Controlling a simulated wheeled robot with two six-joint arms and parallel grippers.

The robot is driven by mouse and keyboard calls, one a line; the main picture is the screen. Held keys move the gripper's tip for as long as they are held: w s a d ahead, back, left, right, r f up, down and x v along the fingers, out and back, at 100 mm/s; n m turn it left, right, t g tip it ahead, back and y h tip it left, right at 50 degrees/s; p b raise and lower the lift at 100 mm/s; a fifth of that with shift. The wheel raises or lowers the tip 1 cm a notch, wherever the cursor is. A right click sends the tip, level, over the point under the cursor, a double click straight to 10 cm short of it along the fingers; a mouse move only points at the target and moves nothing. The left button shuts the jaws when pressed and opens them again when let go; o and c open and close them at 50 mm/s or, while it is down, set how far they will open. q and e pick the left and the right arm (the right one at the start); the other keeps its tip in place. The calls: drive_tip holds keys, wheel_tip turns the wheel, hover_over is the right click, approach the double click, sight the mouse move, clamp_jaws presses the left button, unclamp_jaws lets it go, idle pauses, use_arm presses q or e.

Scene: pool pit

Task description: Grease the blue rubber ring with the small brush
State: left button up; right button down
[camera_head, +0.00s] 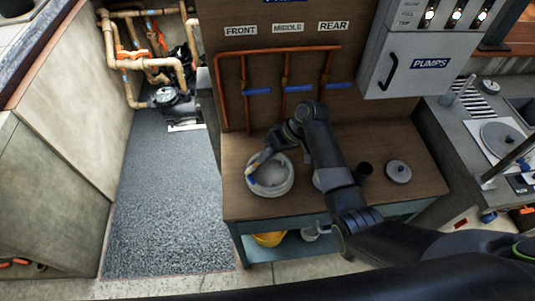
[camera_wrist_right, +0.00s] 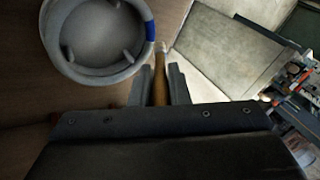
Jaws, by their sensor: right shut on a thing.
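A round grey pot-like housing (camera_head: 272,187) stands open on the wooden bench top, and it fills the upper left of the right wrist view (camera_wrist_right: 100,72). A short blue stretch of the rubber ring (camera_wrist_right: 150,28) shows on its rim there; a little blue also shows at its left side in the head view (camera_head: 250,180). My right gripper (camera_head: 271,150) is shut on the small brush (camera_wrist_right: 160,72) by its wooden handle. The brush tip is close beside the blue stretch; I cannot tell whether they touch. My left gripper is out of view.
A grey lid with a knob (camera_head: 398,172) and a dark cup (camera_head: 365,168) are on the bench (camera_head: 432,183) to the right. Copper pipes with blue valve handles (camera_head: 298,88) rise behind. The gravel floor (camera_head: 165,210) at left is clear.

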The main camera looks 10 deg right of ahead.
drive_tip(key=shift+f, duration=0.4)
idle(0.8)
drive_tip(key=shift+s, duration=0.1)
drive_tip(key=shift+s+d+r+p, duration=0.2)
drive_tip(key=shift+s+p, duration=0.35)
drive_tip(key=shift+p, duration=0.2)
drive_tip(key=shift+f, duration=0.1)
drive_tip(key=shift+s+d+p, duration=0.35)
drive_tip(key=shift+s+p, duration=0.2)
drive_tip(key=shift+p, duration=0.2)
drive_tip(key=shift+s+d+p, duration=0.45)
drive_tip(key=shift+s+p, duration=0.05)
drive_tip(key=shift+p, duration=0.15)
